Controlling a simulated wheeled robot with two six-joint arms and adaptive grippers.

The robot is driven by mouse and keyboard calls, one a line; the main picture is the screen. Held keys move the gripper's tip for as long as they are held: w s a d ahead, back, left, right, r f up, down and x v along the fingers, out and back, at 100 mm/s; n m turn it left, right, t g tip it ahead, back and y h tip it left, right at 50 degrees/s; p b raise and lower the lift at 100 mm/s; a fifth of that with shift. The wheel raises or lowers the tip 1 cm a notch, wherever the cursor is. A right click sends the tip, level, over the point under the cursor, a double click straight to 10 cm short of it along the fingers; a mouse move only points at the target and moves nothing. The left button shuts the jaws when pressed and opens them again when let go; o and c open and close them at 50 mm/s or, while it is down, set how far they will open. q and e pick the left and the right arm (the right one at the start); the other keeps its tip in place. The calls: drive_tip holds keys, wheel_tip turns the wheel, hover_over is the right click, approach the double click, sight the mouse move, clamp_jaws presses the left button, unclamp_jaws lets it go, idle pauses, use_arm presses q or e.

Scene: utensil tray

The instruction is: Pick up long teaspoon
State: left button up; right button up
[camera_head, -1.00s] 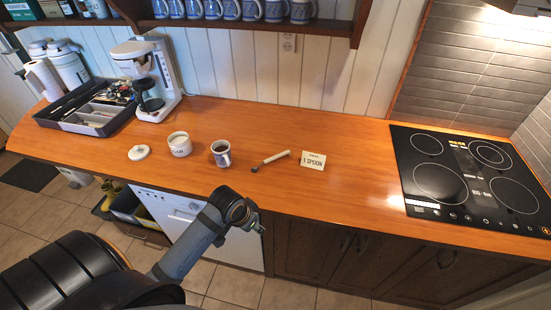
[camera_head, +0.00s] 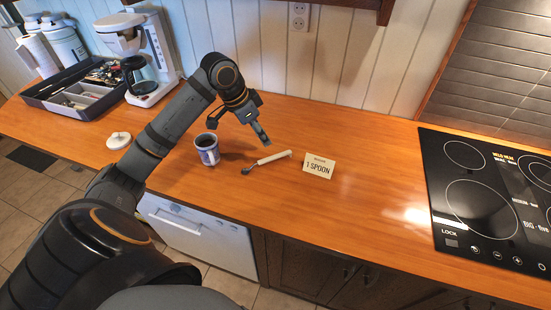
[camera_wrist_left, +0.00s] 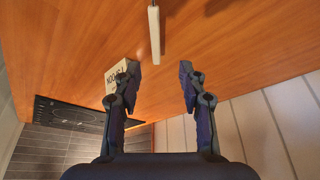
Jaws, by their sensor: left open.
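The long teaspoon (camera_head: 272,159) lies on the wooden counter between the blue-patterned mug and the "1 SPOON" card, with its dark bowl end toward the mug and its pale handle toward the card. In the left wrist view its pale handle (camera_wrist_left: 154,32) shows at the top, beyond the fingertips. My left gripper (camera_head: 264,138) is above the counter, just behind the spoon and apart from it. In the left wrist view the left gripper (camera_wrist_left: 160,76) has its two fingers wide apart with nothing between them. My right gripper is not in view.
The blue-patterned mug (camera_head: 207,149) stands left of the spoon. The "1 SPOON" card (camera_head: 319,167) stands right of it. A utensil tray (camera_head: 72,98) and coffee maker (camera_head: 139,60) are at the back left. The stovetop (camera_head: 490,200) is at right. The counter before the card is clear.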

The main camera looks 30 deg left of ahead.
sight(274, 156)
use_arm(q)
drive_tip(key=x, duration=0.3)
drive_tip(key=shift+s+d, duration=0.1)
drive_tip(key=shift+d, duration=0.05)
drive_tip(key=shift+x, duration=1.1)
drive_tip(key=shift+f+p, duration=0.25)
drive_tip(key=shift+p, duration=0.05)
drive_tip(key=x, duration=0.4)
drive_tip(key=shift+s+d+f+p, duration=0.1)
drive_tip(key=shift+s+d+p, duration=0.1)
drive_tip(key=shift+p, duration=0.1)
drive_tip(key=shift+w+f, duration=0.1)
drive_tip(key=shift+f, duration=0.15)
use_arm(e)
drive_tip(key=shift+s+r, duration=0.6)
use_arm(q)
drive_tip(key=shift+f+p, duration=0.15)
drive_tip(key=shift+p, duration=0.2)
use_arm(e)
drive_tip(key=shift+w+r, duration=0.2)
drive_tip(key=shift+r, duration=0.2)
use_arm(q)
drive_tip(key=shift+c, duration=0.6)
